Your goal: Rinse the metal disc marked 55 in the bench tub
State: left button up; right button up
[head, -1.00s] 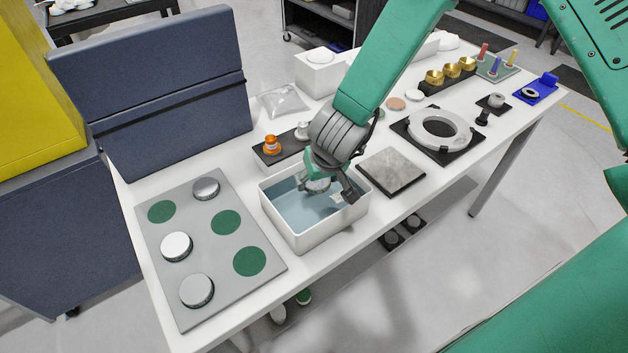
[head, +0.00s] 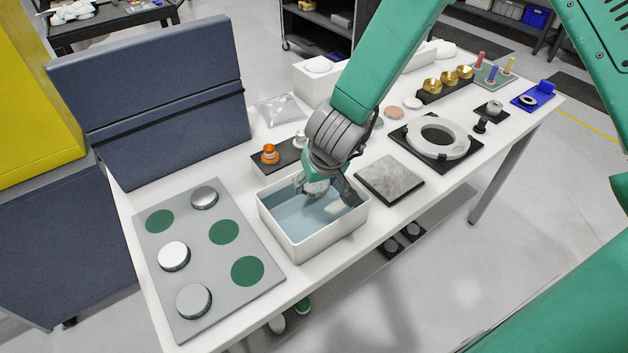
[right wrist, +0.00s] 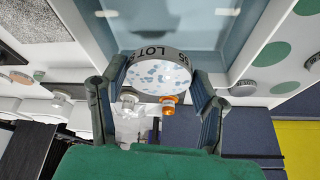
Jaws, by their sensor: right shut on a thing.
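My right gripper (head: 327,192) is over the white bench tub (head: 308,250), its fingers pointing down into the opening. It is shut on a metal disc (head: 317,187), which the fingers partly hide in the head view. In the right wrist view the disc (right wrist: 160,76) sits between the two fingers, its pale face spotted with blue patches. Its rim carries "LOT" and digits that look like 55, partly turned away. Bluish water (head: 310,222) fills the tub. I cannot tell whether the disc touches the water. My left gripper is not in view.
A grey plate (head: 215,290) left of the tub holds several discs and green circles. A grey slab (head: 390,180) lies right of the tub. Behind it is a dark block (head: 285,157) with an orange-topped piece (head: 270,154). A blue panel (head: 160,100) stands at the left.

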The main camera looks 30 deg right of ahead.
jog(key=shift+a+r, duration=0.2)
jog(key=shift+a, duration=0.3)
jog(key=shift+d+r, duration=0.15)
jog(key=shift+r, duration=1.4)
jog(key=shift+d+r, duration=0.2)
jog(key=shift+r, duration=0.15)
jog(key=shift+a, duration=0.25)
